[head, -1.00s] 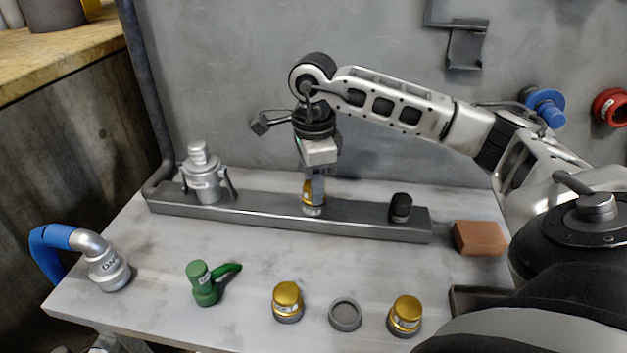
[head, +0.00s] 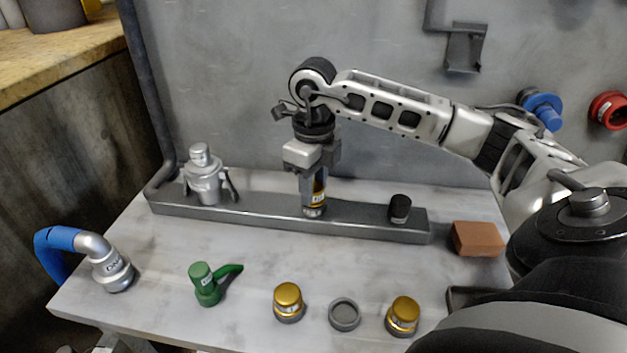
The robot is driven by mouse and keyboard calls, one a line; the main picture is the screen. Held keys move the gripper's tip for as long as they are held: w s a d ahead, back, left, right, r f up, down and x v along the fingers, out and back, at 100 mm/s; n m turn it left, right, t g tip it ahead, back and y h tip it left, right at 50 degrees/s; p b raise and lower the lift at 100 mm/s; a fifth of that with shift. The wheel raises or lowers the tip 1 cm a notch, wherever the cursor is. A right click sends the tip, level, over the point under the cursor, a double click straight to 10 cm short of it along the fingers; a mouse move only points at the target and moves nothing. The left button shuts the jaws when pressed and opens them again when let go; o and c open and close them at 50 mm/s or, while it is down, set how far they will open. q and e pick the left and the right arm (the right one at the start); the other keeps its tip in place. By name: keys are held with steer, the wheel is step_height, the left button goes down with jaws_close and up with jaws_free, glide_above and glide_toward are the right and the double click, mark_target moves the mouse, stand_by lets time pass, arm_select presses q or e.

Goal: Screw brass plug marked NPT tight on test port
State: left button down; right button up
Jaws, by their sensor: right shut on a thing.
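My right gripper (head: 313,186) points down over the middle of the grey manifold bar (head: 270,212). My left gripper is not in view.
A silver cam fitting (head: 203,178) stands on the bar's left end and a black cap (head: 400,208) on its right. A blue-handled DN fitting (head: 110,268), green valve (head: 206,284), grey ring (head: 344,314) and brown block (head: 478,239) lie on the table. The table between bar and front row is clear.

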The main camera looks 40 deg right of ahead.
steer(key=shift+m, duration=0.6)
steer(key=m, duration=0.2)
steer(key=shift+m+p, duration=0.3)
steer(key=m, duration=0.2)
steer(key=shift+m, duration=0.3)
steer(key=o, duration=1.2)
steer(key=shift+c, duration=0.5)
